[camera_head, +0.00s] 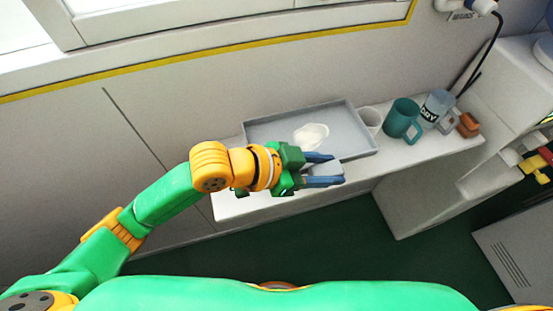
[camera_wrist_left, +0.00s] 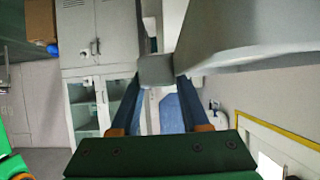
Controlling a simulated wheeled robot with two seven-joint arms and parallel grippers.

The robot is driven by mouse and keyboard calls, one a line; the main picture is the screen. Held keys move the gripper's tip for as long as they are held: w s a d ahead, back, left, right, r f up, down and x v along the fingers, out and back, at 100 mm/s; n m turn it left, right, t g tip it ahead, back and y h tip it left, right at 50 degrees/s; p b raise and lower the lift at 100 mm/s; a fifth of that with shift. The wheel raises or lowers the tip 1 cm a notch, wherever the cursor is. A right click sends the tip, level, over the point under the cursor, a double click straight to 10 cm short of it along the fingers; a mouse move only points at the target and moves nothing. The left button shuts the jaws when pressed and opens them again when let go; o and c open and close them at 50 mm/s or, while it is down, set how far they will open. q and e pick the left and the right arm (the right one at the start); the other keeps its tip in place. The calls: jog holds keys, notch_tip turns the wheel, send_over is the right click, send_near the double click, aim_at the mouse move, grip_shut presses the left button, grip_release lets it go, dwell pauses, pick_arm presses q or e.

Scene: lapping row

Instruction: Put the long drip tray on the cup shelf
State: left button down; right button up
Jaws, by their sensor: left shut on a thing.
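The long drip tray (camera_head: 258,129) is grey and shallow, with a pale whitish patch (camera_head: 311,136) inside. It lies over the left part of the white cup shelf (camera_head: 420,154); I cannot tell whether it rests on it or is slightly above. My left gripper (camera_head: 325,171) is at the tray's near side, shut on a grey tab there. In the left wrist view the tab (camera_wrist_left: 156,70) sits between the blue fingers, and the tray's grey body (camera_wrist_left: 245,35) fills the upper right. My right gripper is not in view.
Right of the tray stand a whitish cup (camera_head: 371,120), a teal mug (camera_head: 402,120), a lettered grey mug (camera_head: 437,109) and an orange-brown item (camera_head: 468,125). The whitish cup is close against the tray's right end. A wall with a yellow stripe (camera_head: 210,54) is behind.

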pick_arm(q)
jog(key=a+f, duration=0.2)
jog(key=a, duration=0.1)
jog(key=w+a+f, duration=0.1)
jog(key=a, duration=0.1)
jog(key=shift+a+f, duration=0.2)
jog(key=a+f, duration=0.1)
jog(key=w+f, duration=0.1)
jog(key=w+a+f+b, duration=0.1)
jog(key=f, duration=0.1)
jog(key=shift+w+a, duration=0.1)
jog(key=shift+a, duration=0.25)
jog(key=shift+a+f, duration=0.2)
jog(key=shift+f, duration=1.45)
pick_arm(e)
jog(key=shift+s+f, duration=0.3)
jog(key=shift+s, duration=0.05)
pick_arm(q)
jog(key=shift+c, duration=2)
grip_release()
jog(key=b+v, duration=0.2)
jog(key=v, duration=0.9)
jog(key=shift+s+a+b, duration=0.2)
jog(key=shift+a+b, duration=0.15)
jog(key=shift+b, duration=0.05)
jog(key=shift+a+r, duration=0.1)
jog(key=shift+r, duration=0.15)
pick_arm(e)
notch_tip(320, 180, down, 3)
